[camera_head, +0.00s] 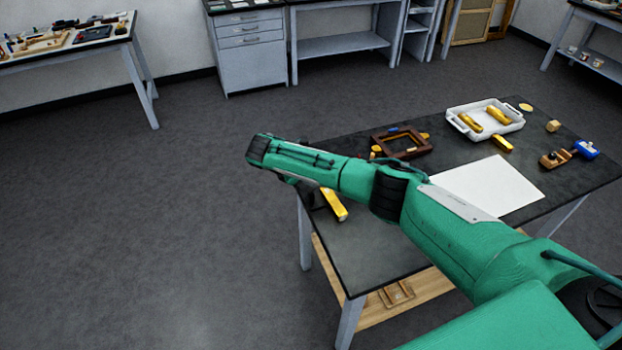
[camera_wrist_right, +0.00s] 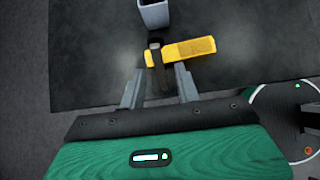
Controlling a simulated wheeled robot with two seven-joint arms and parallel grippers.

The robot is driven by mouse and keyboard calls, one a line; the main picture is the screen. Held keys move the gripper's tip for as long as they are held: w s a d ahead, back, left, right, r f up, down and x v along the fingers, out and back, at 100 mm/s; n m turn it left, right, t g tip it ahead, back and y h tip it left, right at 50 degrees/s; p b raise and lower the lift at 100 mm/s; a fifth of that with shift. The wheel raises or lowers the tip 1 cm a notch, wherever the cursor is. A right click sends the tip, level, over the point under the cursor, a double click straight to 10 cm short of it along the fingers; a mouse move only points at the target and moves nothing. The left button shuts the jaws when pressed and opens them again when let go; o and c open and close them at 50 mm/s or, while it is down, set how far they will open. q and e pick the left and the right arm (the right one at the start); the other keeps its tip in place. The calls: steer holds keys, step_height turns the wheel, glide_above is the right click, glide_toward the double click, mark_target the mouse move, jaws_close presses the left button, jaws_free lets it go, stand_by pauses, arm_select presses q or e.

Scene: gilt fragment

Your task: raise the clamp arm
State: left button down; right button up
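The clamp shows in the right wrist view as a dark narrow arm (camera_wrist_right: 157,68) with a rounded knob, lying across the left part of a gold bar (camera_wrist_right: 188,51). A grey block (camera_wrist_right: 153,14) stands just beyond it. My right gripper (camera_wrist_right: 159,71) is open, with one finger on each side of the dark arm. A gap shows on both sides; I cannot tell the height difference. In the head view the gold bar (camera_head: 334,204) lies near the table's left end, and my right arm hides most of the clamp. My left gripper is not in view.
On the black table (camera_head: 365,262) are a brown frame (camera_head: 381,144), a white sheet (camera_head: 513,185), a white tray (camera_head: 458,124) with gold pieces, and a wooden tool with a blue part (camera_head: 586,149). The floor to the left is clear.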

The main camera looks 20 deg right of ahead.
steer(key=v, duration=1.3)
steer(key=shift+f, duration=0.1)
